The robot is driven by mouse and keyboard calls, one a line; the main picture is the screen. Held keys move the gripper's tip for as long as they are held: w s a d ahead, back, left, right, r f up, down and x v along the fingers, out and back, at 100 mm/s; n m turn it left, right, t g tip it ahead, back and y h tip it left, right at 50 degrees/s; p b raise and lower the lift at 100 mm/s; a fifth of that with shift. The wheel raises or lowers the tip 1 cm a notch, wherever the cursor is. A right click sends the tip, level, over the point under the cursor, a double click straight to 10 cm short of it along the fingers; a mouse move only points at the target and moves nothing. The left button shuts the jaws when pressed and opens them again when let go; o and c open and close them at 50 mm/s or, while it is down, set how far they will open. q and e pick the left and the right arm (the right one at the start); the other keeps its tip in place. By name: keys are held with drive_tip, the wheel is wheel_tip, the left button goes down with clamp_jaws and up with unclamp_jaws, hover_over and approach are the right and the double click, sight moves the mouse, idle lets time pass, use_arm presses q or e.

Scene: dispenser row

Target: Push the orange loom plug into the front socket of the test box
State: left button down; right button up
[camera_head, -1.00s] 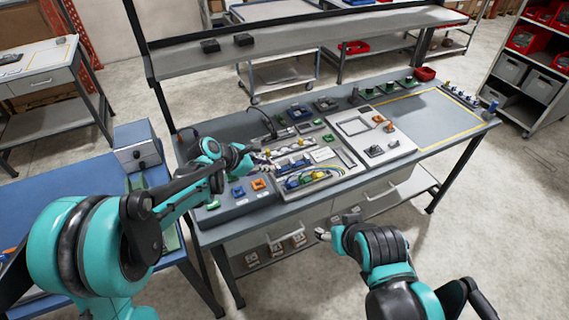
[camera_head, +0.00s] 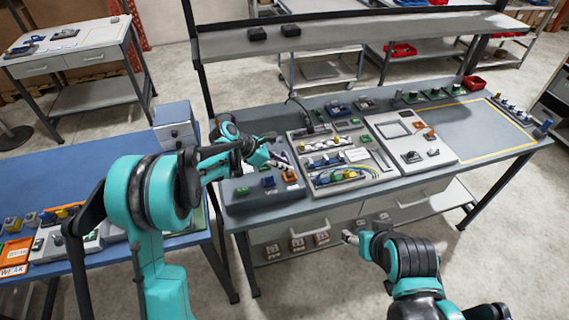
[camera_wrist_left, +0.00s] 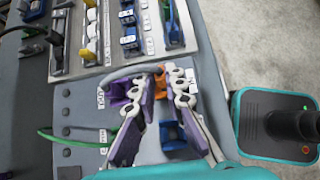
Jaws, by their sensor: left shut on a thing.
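My left gripper (camera_head: 283,160) is low over the dark grey test box (camera_head: 240,204) at the left of the bench. In the left wrist view its two fingers (camera_wrist_left: 168,82) converge, with orange showing between the tips. I take this as the orange loom plug (camera_wrist_left: 161,84), mostly hidden by the fingers; how far it sits in a socket is not visible. In the head view green (camera_head: 242,191), blue (camera_head: 268,181) and orange (camera_head: 290,176) blocks show on the box top. A blue block (camera_wrist_left: 172,135) lies between the fingers' bases. My right gripper (camera_head: 349,237) is in front of the bench, its jaws too small to read.
A panel with coloured connectors and wires (camera_head: 318,186) adjoins the box on the right, then a pale panel (camera_head: 452,158). A shelf (camera_head: 350,34) spans the back. A blue table (camera_head: 75,165) stands at left. The bench's right end is largely clear.

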idle(0.4)
use_arm(q)
drive_tip(key=shift+f, duration=0.15)
idle(0.4)
drive_tip(key=shift+f+b, duration=0.45)
drive_tip(key=shift+b, duration=0.25)
drive_tip(key=shift+f+b, duration=0.55)
idle(0.4)
drive_tip(key=c, duration=1.3)
unclamp_jaws()
